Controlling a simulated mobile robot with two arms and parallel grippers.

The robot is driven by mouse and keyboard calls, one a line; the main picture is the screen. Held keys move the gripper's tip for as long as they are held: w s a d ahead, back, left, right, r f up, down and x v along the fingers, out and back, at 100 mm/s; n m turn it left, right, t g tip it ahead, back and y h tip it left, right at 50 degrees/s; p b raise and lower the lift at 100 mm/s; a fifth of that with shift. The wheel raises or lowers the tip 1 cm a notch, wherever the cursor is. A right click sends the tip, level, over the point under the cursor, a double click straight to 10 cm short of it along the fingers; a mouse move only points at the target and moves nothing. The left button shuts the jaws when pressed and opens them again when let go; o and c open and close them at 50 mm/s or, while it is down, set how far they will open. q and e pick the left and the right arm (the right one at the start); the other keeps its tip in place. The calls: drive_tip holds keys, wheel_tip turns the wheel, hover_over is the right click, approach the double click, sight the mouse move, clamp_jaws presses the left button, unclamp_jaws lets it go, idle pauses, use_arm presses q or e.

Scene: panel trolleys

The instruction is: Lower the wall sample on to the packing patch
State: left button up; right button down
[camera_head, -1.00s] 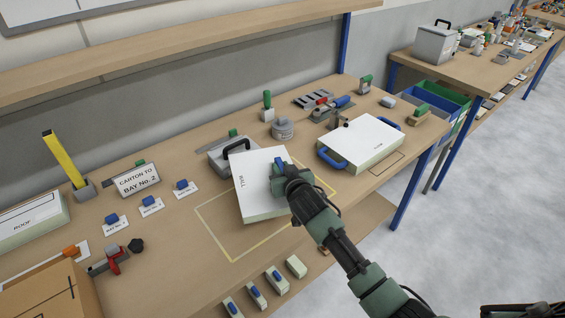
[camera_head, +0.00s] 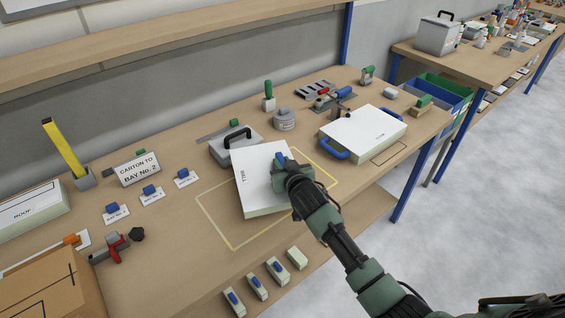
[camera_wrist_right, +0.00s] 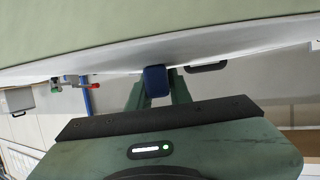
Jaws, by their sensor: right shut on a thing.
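The wall sample (camera_head: 254,182) is a white panel with pale green edges, marked WALL, in the head view. My right gripper (camera_head: 283,164) is shut on its blue handle, which also shows between the fingers in the right wrist view (camera_wrist_right: 156,81). The sample is tilted and overlaps the packing patch (camera_head: 233,247), a yellow outlined rectangle on the bench. Whether its lower edge touches the bench I cannot tell. My left gripper is not in view.
Behind the sample stands a grey case (camera_head: 222,148) with a black handle. To the right lies another white panel (camera_head: 365,131) with blue handles. Small blocks with blue tops (camera_head: 256,287) line the front edge. A cardboard box (camera_head: 55,285) is at lower left. The patch's left part is bare.

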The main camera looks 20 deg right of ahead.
drive_tip(key=shift+f+b, duration=1.35)
drive_tip(key=shift+f, duration=0.7)
drive_tip(key=shift+f+b, duration=0.45)
drive_tip(key=shift+f, duration=0.2)
drive_tip(key=c, duration=1.3)
unclamp_jaws()
drive_tip(key=shift+o, duration=0.5)
drive_tip(key=shift+s+f, duration=0.1)
drive_tip(key=shift+v, duration=3.95)
